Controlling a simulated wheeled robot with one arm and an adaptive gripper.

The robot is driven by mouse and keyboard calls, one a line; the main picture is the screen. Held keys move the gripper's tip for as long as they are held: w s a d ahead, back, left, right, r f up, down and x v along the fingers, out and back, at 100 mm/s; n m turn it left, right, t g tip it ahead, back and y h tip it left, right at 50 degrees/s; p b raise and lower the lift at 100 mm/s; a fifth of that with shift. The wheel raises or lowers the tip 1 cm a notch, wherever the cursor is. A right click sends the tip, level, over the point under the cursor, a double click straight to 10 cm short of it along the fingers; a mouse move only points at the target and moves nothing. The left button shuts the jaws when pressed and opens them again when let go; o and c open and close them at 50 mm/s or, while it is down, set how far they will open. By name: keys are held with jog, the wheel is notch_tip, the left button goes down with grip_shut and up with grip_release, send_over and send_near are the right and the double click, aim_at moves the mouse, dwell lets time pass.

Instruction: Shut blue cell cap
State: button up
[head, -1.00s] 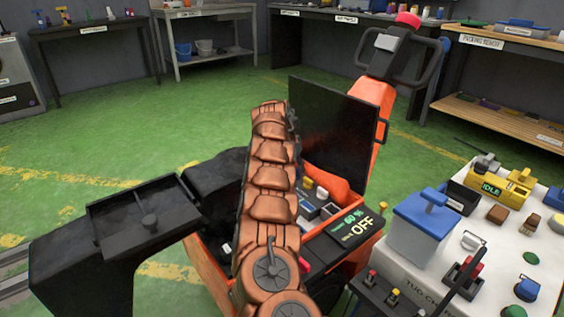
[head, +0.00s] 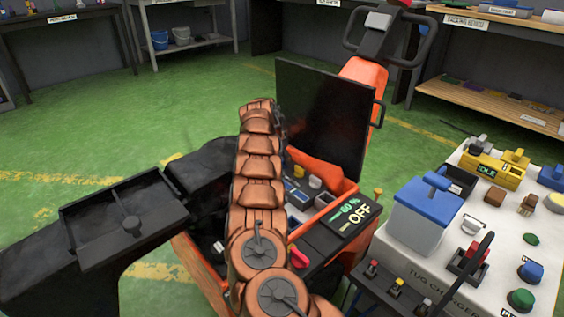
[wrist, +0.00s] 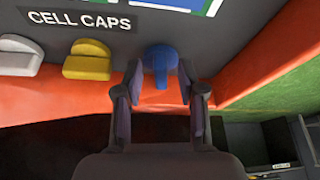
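The blue cell cap (wrist: 161,62) has a rounded top with a narrow tab pointing down in the wrist view. It sits at the edge of a grey panel beside the "CELL CAPS" label (wrist: 79,21). My gripper (wrist: 159,72) is open, with one finger on each side of the blue cap. Small gaps seem to show between the fingers and the cap; contact is not clear. A yellow cap (wrist: 88,60) and a white cap (wrist: 18,55) sit to its left. In the head view my arm hides the gripper and the blue cap.
The orange tug has a raised black lid (head: 322,118) and a display reading "60 %" and "OFF" (head: 352,215). At right stands a white charger bench (head: 450,265) with a blue-lidded box (head: 420,215) and several knobs. Green floor is open at the left and behind.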

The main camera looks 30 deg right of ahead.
jog(key=shift+c, duration=0.3)
grip_shut()
jog(key=shift+f, duration=0.1)
